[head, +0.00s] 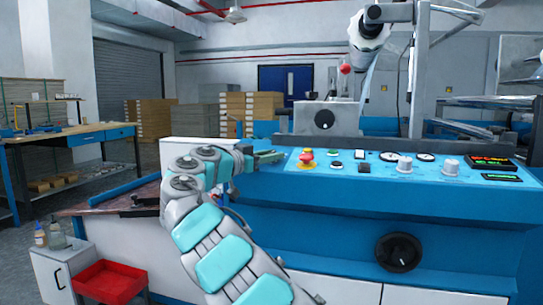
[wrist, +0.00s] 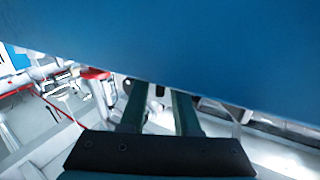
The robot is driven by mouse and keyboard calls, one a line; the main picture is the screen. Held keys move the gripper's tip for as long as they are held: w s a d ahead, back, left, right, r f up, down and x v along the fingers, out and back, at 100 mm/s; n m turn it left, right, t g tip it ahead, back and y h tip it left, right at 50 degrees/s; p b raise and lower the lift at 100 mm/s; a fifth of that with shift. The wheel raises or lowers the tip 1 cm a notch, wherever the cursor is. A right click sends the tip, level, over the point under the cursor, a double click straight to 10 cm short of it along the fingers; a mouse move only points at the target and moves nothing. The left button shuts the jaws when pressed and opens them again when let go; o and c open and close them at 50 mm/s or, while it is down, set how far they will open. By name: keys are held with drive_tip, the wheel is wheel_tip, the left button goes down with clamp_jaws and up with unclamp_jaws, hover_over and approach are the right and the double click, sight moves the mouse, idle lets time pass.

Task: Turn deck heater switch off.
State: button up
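The blue machine's control panel (head: 400,165) spans the right half of the head view. It carries a red mushroom button on yellow (head: 307,156), small buttons, two grey knobs, two gauges and red and green displays. Two small switch-like parts sit mid-panel, an upper one (head: 360,155) and a lower one (head: 364,168). I cannot read which is the deck heater switch. My gripper (head: 268,157) is at the panel's left end, left of the red button and apart from these switches. In the wrist view my gripper (wrist: 158,100) has two dark fingers spread apart with nothing between them.
A plain blue surface (wrist: 170,50) fills the top of the wrist view close beyond the fingertips. A black handwheel (head: 398,252) is on the machine's front. A red tray (head: 109,282) stands at lower left, and a workbench (head: 75,134) stands further back left.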

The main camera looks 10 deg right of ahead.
clamp_jaws()
